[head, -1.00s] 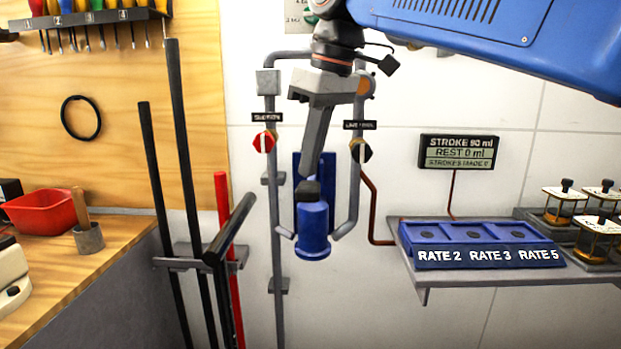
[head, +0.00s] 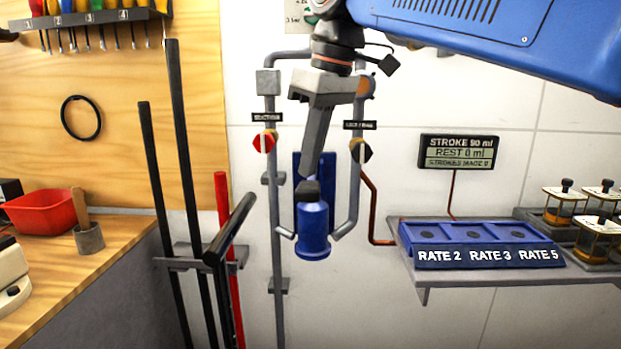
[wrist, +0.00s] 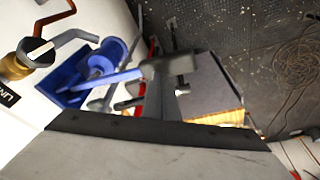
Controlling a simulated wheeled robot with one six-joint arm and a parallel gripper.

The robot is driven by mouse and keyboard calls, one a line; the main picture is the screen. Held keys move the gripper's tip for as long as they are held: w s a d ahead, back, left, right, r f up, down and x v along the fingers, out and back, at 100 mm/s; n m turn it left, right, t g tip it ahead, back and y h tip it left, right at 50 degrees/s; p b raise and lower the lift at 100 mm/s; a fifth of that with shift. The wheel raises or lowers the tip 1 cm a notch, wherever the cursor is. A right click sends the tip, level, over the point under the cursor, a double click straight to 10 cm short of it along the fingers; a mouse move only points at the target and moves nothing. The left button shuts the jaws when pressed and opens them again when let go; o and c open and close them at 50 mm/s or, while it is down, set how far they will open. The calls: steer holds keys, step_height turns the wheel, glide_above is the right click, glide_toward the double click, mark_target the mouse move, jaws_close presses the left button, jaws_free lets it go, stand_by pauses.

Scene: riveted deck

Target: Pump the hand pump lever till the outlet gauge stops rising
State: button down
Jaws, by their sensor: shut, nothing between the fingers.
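The blue hand pump (head: 312,235) is mounted on the wall between two grey pipes in the head view; its blue body also shows in the wrist view (wrist: 95,68). My gripper (head: 310,178) is shut and empty and points down. Its tip overlaps the dark top of the pump in the head view; I cannot tell whether they touch. I see no dial gauge clearly.
A display (head: 458,151) reads stroke 90 ml, rest 0 ml. A red-marked valve (head: 264,142) and a dark valve (head: 361,152) flank the pump. A shelf (head: 470,278) holds a blue block marked RATE 2, 3, 5. A bench with a red bin (head: 42,210) is left.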

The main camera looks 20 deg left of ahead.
stand_by(3.3)
stand_by(2.3)
steer(key=shift+s+d+f+x, duration=0.35)
steer(key=shift+d+x, duration=0.9)
steer(key=shift+x, duration=4.25)
steer(key=shift+w+a+r+v, duration=0.15)
steer(key=shift+a+v, duration=0.25)
steer(key=shift+v, duration=1.5)
steer(key=shift+w+a+r+v, duration=0.1)
steer(key=shift+a+v, duration=0.35)
steer(key=shift+v, duration=1.4)
steer(key=shift+w+a+r+v, duration=0.15)
steer(key=shift+a+v, duration=0.25)
steer(key=shift+v, duration=1.5)
